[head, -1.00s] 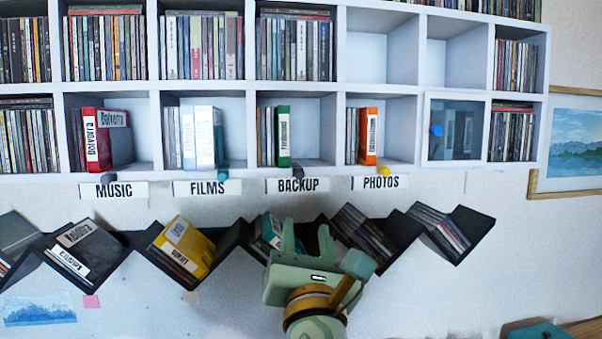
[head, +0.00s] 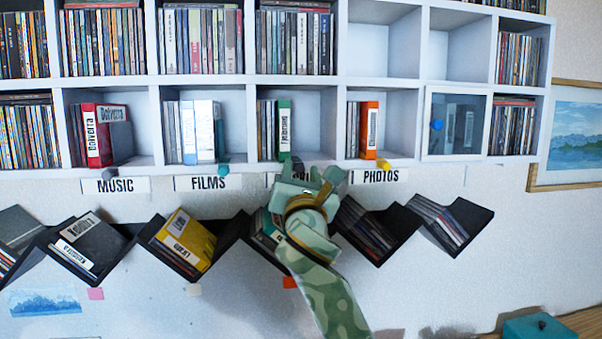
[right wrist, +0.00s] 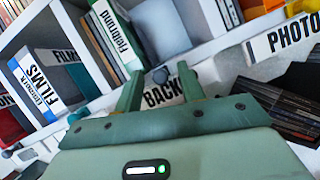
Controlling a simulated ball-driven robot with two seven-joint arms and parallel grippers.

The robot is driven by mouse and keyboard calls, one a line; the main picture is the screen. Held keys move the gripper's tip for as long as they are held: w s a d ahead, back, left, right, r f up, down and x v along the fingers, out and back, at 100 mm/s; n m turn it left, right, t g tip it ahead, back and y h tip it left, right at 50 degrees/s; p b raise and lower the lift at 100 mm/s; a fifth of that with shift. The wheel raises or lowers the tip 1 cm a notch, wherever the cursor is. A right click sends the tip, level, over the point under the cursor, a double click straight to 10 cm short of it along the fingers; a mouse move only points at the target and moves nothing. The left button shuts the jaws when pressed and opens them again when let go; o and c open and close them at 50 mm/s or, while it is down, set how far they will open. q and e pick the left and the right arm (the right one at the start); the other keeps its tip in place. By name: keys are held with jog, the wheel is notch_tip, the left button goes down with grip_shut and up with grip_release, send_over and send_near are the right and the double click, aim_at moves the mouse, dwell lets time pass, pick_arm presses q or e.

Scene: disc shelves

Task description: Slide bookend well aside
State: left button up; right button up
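The bookend in the BACKUP compartment shows in the right wrist view as a pale grey panel (right wrist: 160,32) beside a green case, with a dark grey knob (right wrist: 160,75) at the shelf's front edge. My right gripper (head: 310,170) is raised over the BACKUP label, just below that compartment. Its fingers also show in the right wrist view (right wrist: 159,82), open, one on each side of the knob in the picture. I cannot tell whether they touch it. The green case (head: 284,130) stands left of the bookend. My left gripper is not in view.
Other compartments hold a red case (head: 97,135), a white-blue case (head: 197,132) and an orange case (head: 368,130). Teal (head: 222,170) and yellow (head: 383,164) knobs sit at neighbouring edges. A black zigzag rack (head: 240,230) with cases hangs below.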

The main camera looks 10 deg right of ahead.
jog(key=shift+c, duration=0.2)
grip_shut()
jog(key=shift+d+r+p, duration=0.1)
jog(key=shift+d+p, duration=0.15)
jog(key=shift+p, duration=0.05)
jog(key=d+p, duration=0.5)
jog(key=d, duration=0.2)
jog(key=shift+d, duration=0.4)
jog(key=shift+o, duration=0.2)
grip_release()
jog(key=shift+a, duration=0.2)
jog(key=shift+d, duration=0.1)
